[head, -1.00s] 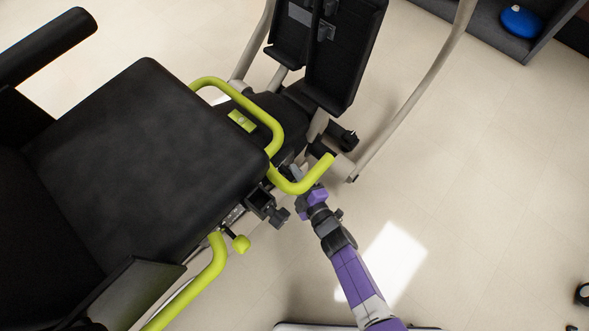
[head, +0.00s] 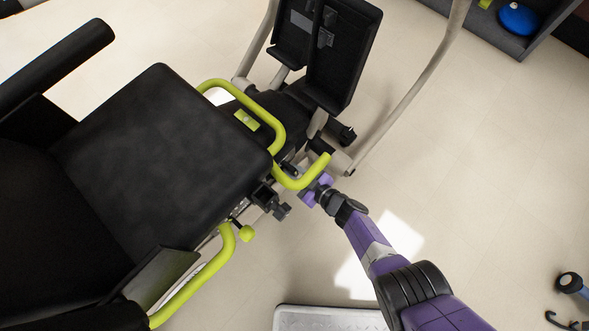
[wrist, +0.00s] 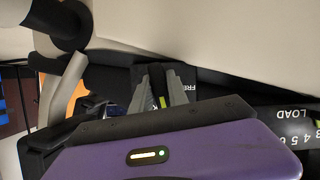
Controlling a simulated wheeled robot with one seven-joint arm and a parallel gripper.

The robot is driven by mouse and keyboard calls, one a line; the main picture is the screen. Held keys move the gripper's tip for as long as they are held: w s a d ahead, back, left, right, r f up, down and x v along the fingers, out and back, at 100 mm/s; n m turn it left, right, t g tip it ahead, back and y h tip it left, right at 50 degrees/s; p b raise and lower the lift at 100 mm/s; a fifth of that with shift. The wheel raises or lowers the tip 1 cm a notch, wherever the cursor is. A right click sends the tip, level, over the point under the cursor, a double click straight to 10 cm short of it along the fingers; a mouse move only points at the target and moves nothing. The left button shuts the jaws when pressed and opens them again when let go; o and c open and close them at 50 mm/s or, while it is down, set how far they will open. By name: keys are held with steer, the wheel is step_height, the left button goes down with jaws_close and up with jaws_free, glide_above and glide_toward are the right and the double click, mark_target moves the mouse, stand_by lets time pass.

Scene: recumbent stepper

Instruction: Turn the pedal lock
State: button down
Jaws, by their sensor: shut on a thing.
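My gripper (head: 306,185) reaches in low beside the stepper, partly hidden under the yellow-green loop handle (head: 298,182) in the head view. In the wrist view its grey fingers (wrist: 160,84) are closed on a small dark lever with a yellow-green mark, which appears to be the pedal lock (wrist: 162,102). White lettering starting "FR" stands on the black panel just right of the fingers. The lock itself is hidden in the head view, and its exact angle cannot be told.
A load dial (wrist: 292,125) with numbers is at right in the wrist view. The black seat (head: 165,155) and a yellow-green lower rail (head: 200,285) lie left of my arm. The pale curved bar (head: 415,90) rises beyond.

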mark_target(297, 174)
steer(key=shift+m+g, duration=0.5)
steer(key=shift+m, duration=0.1)
steer(key=shift+s, duration=0.1)
steer(key=c, duration=1.3)
jaws_free()
steer(key=p+v, duration=0.4)
steer(key=v, duration=0.2)
steer(key=shift+d+r+p, duration=0.1)
steer(key=shift+p, duration=0.25)
steer(key=shift+s+d+r+p, duration=0.1)
steer(key=shift+s+d+p, duration=0.25)
steer(key=shift+s+d, duration=0.2)
